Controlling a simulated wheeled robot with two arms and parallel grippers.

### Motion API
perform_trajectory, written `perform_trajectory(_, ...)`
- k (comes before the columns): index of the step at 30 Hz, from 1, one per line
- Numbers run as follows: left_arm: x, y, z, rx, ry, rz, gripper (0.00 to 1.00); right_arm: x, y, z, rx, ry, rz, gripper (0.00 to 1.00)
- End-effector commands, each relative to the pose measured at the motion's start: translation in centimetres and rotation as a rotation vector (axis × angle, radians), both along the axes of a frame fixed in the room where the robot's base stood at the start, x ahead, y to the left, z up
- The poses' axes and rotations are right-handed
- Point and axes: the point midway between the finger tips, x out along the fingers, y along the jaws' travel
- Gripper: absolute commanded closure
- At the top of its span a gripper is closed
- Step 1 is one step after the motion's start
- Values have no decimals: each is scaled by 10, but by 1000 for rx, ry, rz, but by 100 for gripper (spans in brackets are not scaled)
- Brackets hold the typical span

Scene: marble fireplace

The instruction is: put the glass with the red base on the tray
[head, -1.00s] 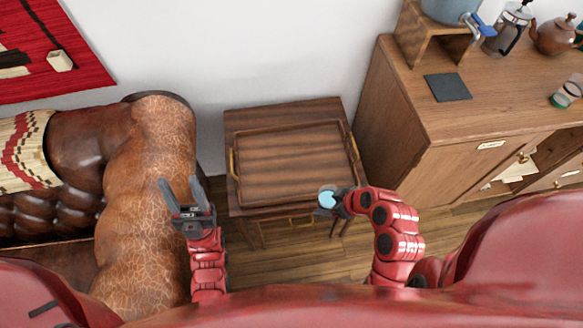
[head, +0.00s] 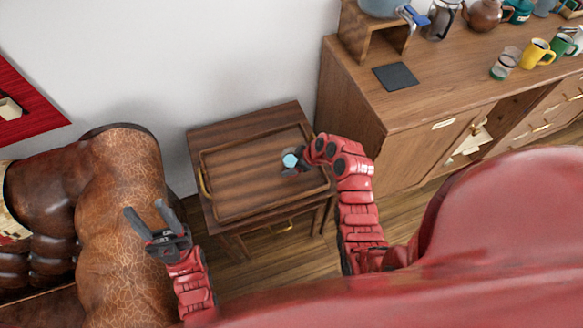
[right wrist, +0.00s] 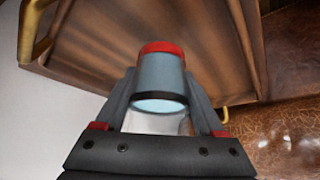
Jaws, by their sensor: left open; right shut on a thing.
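In the right wrist view, the glass (right wrist: 160,78) with a red base (right wrist: 161,47) is between the fingers of my right gripper (right wrist: 163,98), which is shut on it. In the head view, the right gripper (head: 296,166) holds the glass (head: 290,160) over the wooden tray (head: 232,209); only its pale blue top shows there. I cannot tell whether the base touches the tray. The tray lies on a small dark wooden table and also shows in the right wrist view (right wrist: 100,50). My left gripper (head: 153,220) is open and empty, in front of the brown leather armrest.
A brown leather sofa (head: 120,180) stands left of the table. A wooden cabinet (head: 350,100) stands to the right, carrying a dark square mat (head: 396,76), a glass with a green base (head: 505,64), a yellow mug (head: 538,53) and other vessels. The tray's surface is otherwise bare.

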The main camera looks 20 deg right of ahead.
Motion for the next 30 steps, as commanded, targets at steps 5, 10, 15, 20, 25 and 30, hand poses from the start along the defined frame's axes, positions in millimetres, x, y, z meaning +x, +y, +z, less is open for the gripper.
perform_trajectory(5,0,0,8,0,0,0,50,2,0,-15,1,1,-1,100)
perform_trajectory(10,0,0,11,0,0,0,50,2,0,-33,0,0,-1,100)
perform_trajectory(15,0,0,10,0,0,0,50,2,0,-35,0,-1,-1,100)
perform_trajectory(20,0,0,7,0,0,0,50,3,0,-37,0,-3,0,100)
perform_trajectory(25,0,0,8,0,0,0,50,2,0,-36,0,-2,-1,4)
perform_trajectory(30,0,0,8,0,0,0,50,2,0,-36,0,-2,-1,0)
